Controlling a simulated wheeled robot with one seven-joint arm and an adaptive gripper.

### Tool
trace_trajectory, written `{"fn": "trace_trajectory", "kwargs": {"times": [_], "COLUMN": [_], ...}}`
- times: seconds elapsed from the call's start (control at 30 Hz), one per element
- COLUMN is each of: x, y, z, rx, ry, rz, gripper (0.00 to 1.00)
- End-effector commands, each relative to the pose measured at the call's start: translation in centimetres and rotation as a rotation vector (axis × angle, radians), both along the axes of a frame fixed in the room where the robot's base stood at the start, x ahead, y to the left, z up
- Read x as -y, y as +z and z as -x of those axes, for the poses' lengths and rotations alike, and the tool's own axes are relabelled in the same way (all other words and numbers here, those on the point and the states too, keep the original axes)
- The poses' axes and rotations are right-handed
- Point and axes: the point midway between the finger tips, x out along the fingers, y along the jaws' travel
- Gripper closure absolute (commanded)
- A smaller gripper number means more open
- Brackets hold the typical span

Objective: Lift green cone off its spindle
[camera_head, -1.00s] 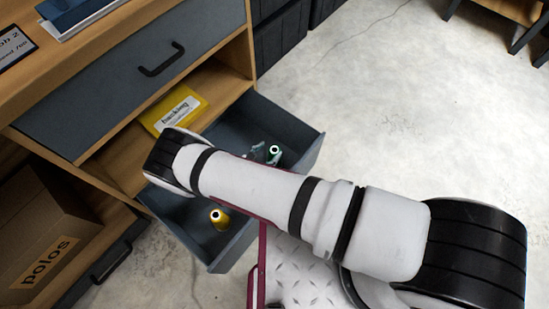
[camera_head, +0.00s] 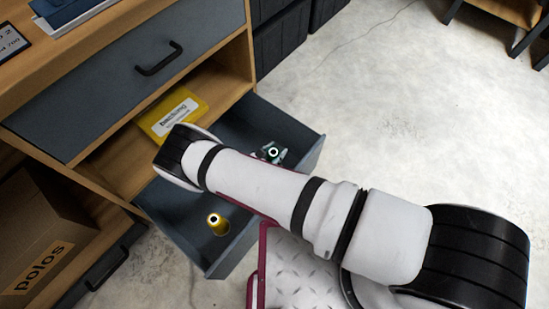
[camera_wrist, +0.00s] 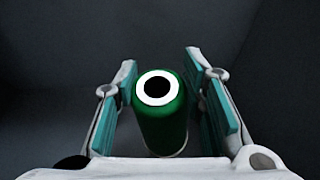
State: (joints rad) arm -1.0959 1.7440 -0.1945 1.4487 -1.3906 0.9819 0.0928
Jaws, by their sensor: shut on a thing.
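The green cone (camera_wrist: 162,125) stands between the two teal-padded fingers of my gripper (camera_wrist: 165,100) in the wrist view. Its top shows a white ring with a dark hole. My gripper is shut on the cone, one finger at each side. In the head view, the white top of the green cone (camera_head: 272,153) shows among the fingers of my gripper (camera_head: 268,154), inside the open drawer (camera_head: 216,256). The spindle is hidden, and I cannot tell whether the cone is still seated on it.
A yellow cone (camera_head: 218,224) stands in the near part of the drawer. My forearm crosses over the drawer's middle. A yellow box (camera_head: 170,112) lies on the shelf behind. The drawer walls rise around the cones. Open floor (camera_head: 390,110) lies to the right.

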Motion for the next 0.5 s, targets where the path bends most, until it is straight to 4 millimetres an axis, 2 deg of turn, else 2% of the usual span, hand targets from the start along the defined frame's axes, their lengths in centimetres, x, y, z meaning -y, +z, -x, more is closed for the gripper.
{"fn": "trace_trajectory", "kwargs": {"times": [0.17,0.5], "x": [-0.1,-0.1], "y": [1.0,7.4], "z": [0.0,0.0], "rx": [-0.001,0.000], "ry": [0.001,0.001], "rz": [-0.001,0.000], "gripper": [1.00,1.00]}}
